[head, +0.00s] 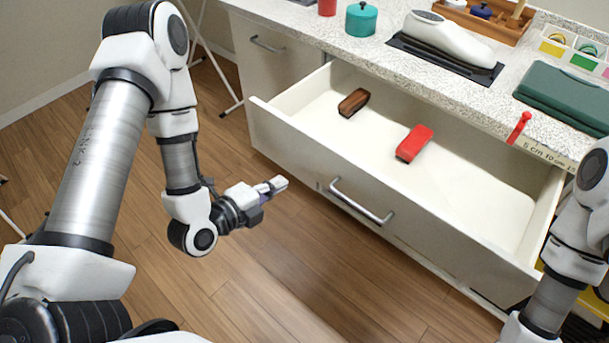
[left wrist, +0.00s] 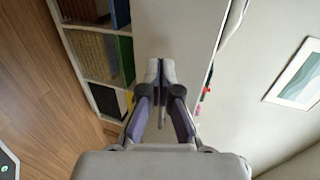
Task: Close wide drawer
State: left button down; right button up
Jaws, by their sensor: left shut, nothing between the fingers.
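The wide drawer (head: 286,124) is pulled well out under the counter in the head view. Its front has a silver bar handle (head: 360,203). A brown-and-black block-like item (head: 353,102) and a red one (head: 414,143) lie inside it. My left gripper (head: 280,184) is shut and empty, in front of the drawer's face and left of the handle, apart from it in the picture. It also shows in the left wrist view (left wrist: 162,68), fingers together. My right arm enters at the right edge, and its gripper is not in view.
The speckled counter (head: 310,28) above holds a teal pot (head: 361,19), a white device (head: 450,38) on a dark mat, a wooden tray (head: 485,22) and a dark green case (head: 566,96). A red item (head: 519,127) is at the counter's front edge. Wooden floor is clear before the drawer.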

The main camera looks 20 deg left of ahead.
aim_at(311, 161)
pick_arm(q)
jog(key=x, duration=0.2)
jog(key=b+x, duration=0.1)
jog(key=x, duration=0.2)
jog(key=r+b+x, duration=0.1)
jog(key=x, duration=0.2)
jog(key=shift+w+d, duration=0.1)
jog(key=shift+w, duration=0.15)
jog(key=shift+w+f, duration=0.1)
jog(key=shift+w, duration=0.25)
pick_arm(e)
notch_tip(311, 161, down, 4)
jog(key=shift+a+r, duration=0.1)
jog(key=shift+r, duration=0.05)
pick_arm(q)
jog(key=shift+d, duration=0.1)
